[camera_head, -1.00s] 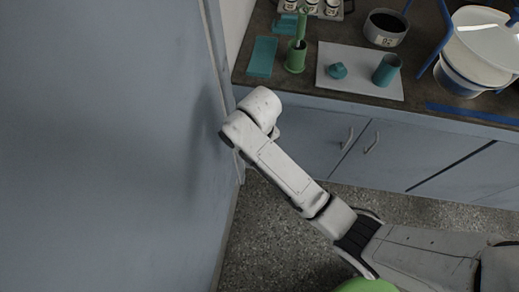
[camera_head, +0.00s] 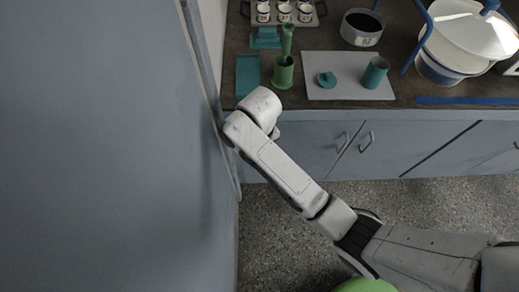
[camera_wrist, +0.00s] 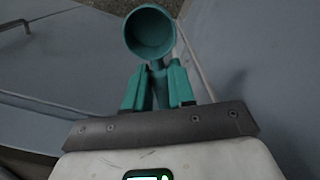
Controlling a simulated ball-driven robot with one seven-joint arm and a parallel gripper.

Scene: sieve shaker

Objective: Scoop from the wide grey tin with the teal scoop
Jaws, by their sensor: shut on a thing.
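The wide grey tin (camera_head: 355,38) stands upright on the dark counter in the head view, with dark contents and a label on its front. The teal scoop (camera_wrist: 150,35) shows in the wrist view, its round cup toward the camera and its inside looking empty. My gripper (camera_wrist: 158,78) is shut on the scoop's handle between its two teal fingers. In the head view my arm is folded in front of the counter, and the gripper and scoop are hidden there.
A blue-grey wall (camera_head: 100,140) is close at left.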

